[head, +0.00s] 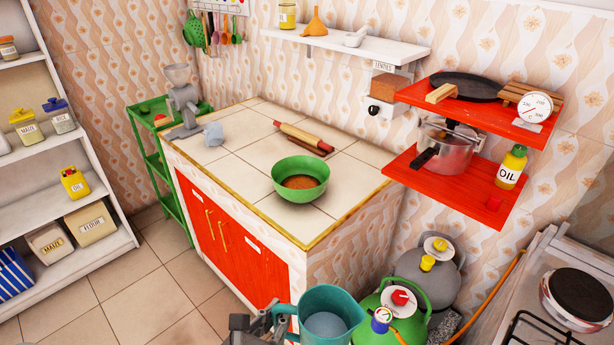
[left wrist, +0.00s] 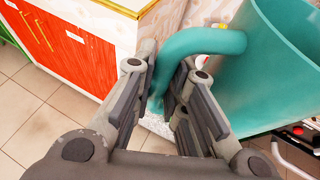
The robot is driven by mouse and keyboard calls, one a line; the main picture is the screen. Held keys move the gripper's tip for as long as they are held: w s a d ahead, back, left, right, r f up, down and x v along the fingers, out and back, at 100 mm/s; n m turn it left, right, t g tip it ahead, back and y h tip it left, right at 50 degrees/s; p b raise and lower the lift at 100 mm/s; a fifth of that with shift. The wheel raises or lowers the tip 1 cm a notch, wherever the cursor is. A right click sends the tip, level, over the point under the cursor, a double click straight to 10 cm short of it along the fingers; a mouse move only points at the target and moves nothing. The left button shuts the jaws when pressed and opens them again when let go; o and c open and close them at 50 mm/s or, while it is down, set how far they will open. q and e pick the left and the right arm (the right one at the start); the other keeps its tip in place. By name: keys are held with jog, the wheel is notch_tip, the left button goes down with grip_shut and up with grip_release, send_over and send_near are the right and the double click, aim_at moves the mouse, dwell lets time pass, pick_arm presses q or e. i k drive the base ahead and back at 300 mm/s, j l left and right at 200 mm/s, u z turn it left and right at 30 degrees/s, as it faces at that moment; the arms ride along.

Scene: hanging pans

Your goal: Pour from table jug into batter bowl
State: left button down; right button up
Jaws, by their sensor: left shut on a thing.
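The teal jug (head: 328,316) is at the bottom of the head view, upright, with pale liquid or a pale bottom showing inside. My left gripper (head: 272,318) is shut on its handle; in the left wrist view the fingers (left wrist: 166,98) close around the handle of the jug (left wrist: 285,70). The green batter bowl (head: 300,181) stands on the tiled counter (head: 240,160) with brown contents inside. The jug is in front of the counter and well apart from the bowl. My right gripper is not in view.
A rolling pin (head: 304,138) lies behind the bowl, and a grey grinder (head: 182,100) stands at the counter's left end. Red shelves (head: 440,185) with a pot jut out at the right. Gas cylinders (head: 425,275) stand right of the counter. Counter space left of the bowl is clear.

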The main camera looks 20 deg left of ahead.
aim_at(297, 179)
jog(key=j+z, duration=0.15)
jog(key=z, duration=0.3)
jog(key=j+z, duration=0.2)
jog(key=z, duration=0.2)
jog(key=k+j+z, duration=0.1)
jog(key=j+z, duration=0.15)
jog(key=j, duration=0.15)
jog(key=k+j+z, duration=0.25)
jog(key=j, duration=0.15)
jog(key=j+z, duration=0.2)
jog(key=j, duration=0.15)
jog(key=k+j, duration=0.3)
jog(key=j, duration=0.2)
jog(key=k+j+z, duration=0.1)
jog(key=k+j, duration=0.15)
jog(key=j, duration=0.3)
jog(key=k+j, duration=0.3)
jog(key=j, duration=0.2)
jog(key=k+j+z, duration=0.1)
jog(key=k+j, duration=0.2)
jog(key=j, duration=0.2)
